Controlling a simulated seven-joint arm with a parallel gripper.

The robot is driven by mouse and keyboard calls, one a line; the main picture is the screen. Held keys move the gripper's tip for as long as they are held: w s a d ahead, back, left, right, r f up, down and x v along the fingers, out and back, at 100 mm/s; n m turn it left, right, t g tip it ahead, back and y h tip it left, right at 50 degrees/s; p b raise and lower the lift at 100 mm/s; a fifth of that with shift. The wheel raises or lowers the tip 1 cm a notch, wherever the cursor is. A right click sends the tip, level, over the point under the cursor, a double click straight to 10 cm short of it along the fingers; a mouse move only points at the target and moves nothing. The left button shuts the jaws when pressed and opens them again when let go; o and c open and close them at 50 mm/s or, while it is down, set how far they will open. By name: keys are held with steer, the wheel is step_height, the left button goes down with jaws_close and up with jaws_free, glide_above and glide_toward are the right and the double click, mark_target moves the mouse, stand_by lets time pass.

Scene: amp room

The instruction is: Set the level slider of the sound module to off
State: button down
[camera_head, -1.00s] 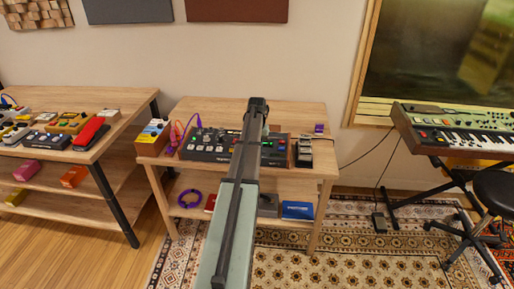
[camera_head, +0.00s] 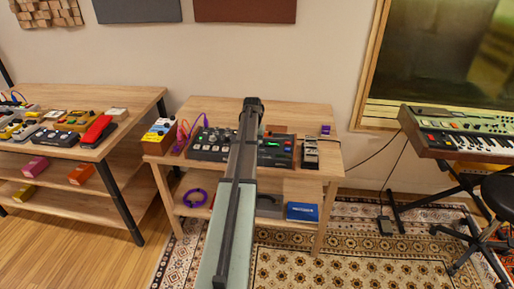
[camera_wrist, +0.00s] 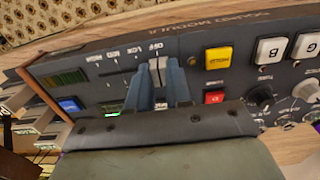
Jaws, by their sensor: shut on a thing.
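The sound module (camera_head: 210,146) is a dark panel lying on the middle wooden table, partly covered by my arm in the head view. In the wrist view its panel (camera_wrist: 205,42) carries the slider marks HIGH, MID, LOW and OFF. The level slider's pale knob (camera_wrist: 158,70) stands by the OFF mark. My gripper (camera_wrist: 160,82) is shut on this knob, one blue finger on each side. The slot's far end and the knob's base are partly hidden by the fingers. In the head view my arm hides the gripper's fingertips and the slider.
A yellow button (camera_wrist: 217,60) and a red button (camera_wrist: 214,97) sit close right of the fingers, with a blue button (camera_wrist: 70,104) to the left. Cables and a small pedal (camera_head: 310,152) flank the module. A keyboard (camera_head: 465,140) stands at the right.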

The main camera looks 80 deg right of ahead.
steer(key=shift+w, duration=0.3)
steer(key=c, duration=1.3)
jaws_free()
steer(key=shift+o, duration=1.3)
step_height(320, 180, up, 14)
steer(key=shift+f, duration=0.1)
